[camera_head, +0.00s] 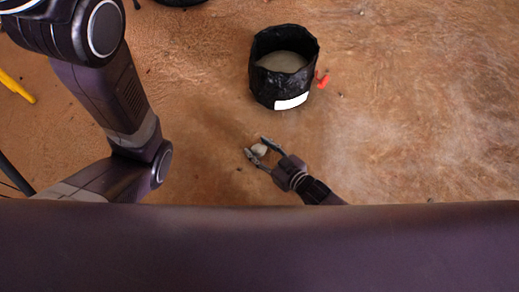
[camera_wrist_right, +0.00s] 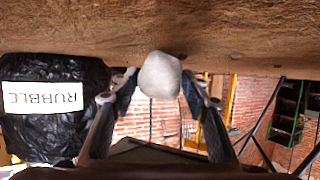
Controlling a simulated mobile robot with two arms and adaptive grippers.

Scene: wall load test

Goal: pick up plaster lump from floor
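The plaster lump (camera_head: 259,150) is a small, pale, rounded piece between the two fingers of my right gripper (camera_head: 257,146), low over the brown floor. In the right wrist view the lump (camera_wrist_right: 160,75) sits between the fingertips, with one finger close on each side. The fingers stand apart by about the lump's width. I cannot tell whether they press on it, nor whether the lump rests on the floor or is just off it. My left arm shows at the left of the head view; its gripper is out of the picture.
A black rubble bag (camera_head: 264,82) with a white label and grey content stands open beyond my right gripper. Its label reads RUBBLE in the wrist view (camera_wrist_right: 42,97). A small red piece (camera_head: 322,80) lies beside it. Bare floor (camera_head: 420,120) spreads to the right.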

